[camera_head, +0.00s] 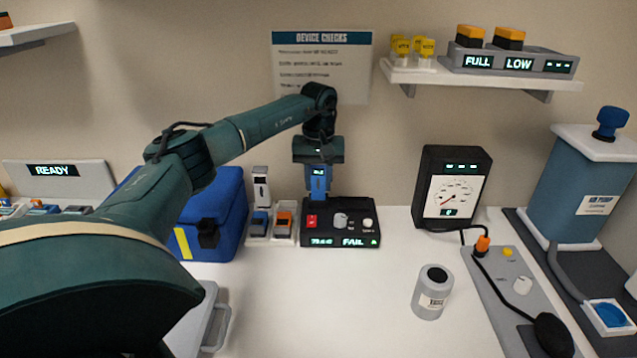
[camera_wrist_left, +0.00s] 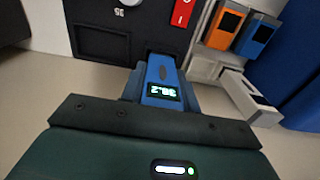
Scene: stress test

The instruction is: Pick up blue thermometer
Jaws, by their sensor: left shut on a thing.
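The blue thermometer (camera_head: 319,182) is upright in my left gripper (camera_head: 318,163), at the back left of a black test box (camera_head: 340,240). It also shows in the left wrist view (camera_wrist_left: 162,80), with a lit number display. My left gripper is shut on it, and its fingers partly hide its sides. The thermometer's far end is against or just in front of the box's dark edge; I cannot tell whether it touches. The box's screen reads FAIL. Another blue device (camera_head: 260,223) sits in the white rack beside the box. My right gripper is not in view.
The white rack also holds an orange device (camera_head: 283,223). A blue case (camera_head: 215,215) stands left of it. A grey jar (camera_head: 432,293), a black gauge (camera_head: 452,188) and a blue pump (camera_head: 592,185) stand to the right. The table's front middle is clear.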

